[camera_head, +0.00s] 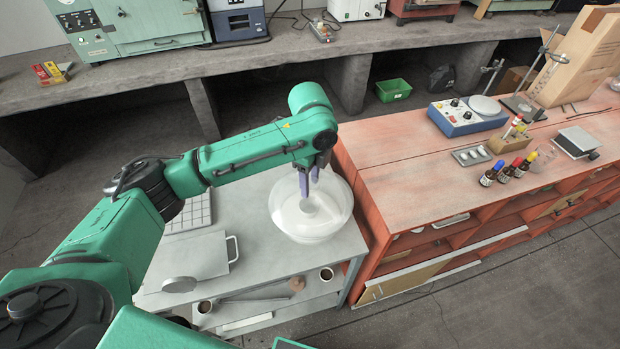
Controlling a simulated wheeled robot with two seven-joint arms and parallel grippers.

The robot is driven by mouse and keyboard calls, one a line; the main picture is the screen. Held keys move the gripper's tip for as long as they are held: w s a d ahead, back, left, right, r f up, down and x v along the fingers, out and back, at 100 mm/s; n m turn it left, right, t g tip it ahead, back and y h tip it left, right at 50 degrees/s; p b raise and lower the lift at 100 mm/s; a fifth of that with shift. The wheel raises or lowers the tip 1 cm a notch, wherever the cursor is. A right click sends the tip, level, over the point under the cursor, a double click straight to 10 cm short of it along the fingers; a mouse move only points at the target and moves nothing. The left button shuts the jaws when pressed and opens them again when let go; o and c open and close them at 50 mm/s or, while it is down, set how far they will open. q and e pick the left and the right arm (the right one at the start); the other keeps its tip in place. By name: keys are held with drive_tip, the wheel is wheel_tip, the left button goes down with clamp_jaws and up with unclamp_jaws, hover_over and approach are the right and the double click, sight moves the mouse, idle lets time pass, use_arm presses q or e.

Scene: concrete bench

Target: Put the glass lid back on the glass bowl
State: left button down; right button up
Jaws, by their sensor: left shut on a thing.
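The glass bowl (290,228) is clear and round and stands on the right part of the grey cart top. My left gripper (308,186) reaches down over the bowl, its fingers pointing downward and shut. The glass lid (310,205) appears to be in its grip, but clear glass overlaps clear glass, so the lid's edge is hard to separate from the bowl. I cannot tell whether the lid touches the bowl's rim. My right gripper is out of view.
The grey cart also bears a flat plate (200,258) and a gridded white tray (190,214) to the left. The red-topped bench (410,165) stands close on the right, with small bottles (505,170) and a blue instrument (467,117).

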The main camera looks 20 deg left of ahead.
use_arm(q)
drive_tip(key=shift+c, duration=1.8)
unclamp_jaws()
drive_tip(key=shift+s+f, duration=0.1)
drive_tip(key=shift+f, duration=0.05)
drive_tip(key=shift+r, duration=0.55)
wheel_tip(320, 180, up, 6)
drive_tip(key=shift+f+b, duration=0.2)
drive_tip(key=shift+b, duration=0.7)
wheel_tip(320, 180, up, 6)
drive_tip(key=shift+r, duration=0.15)
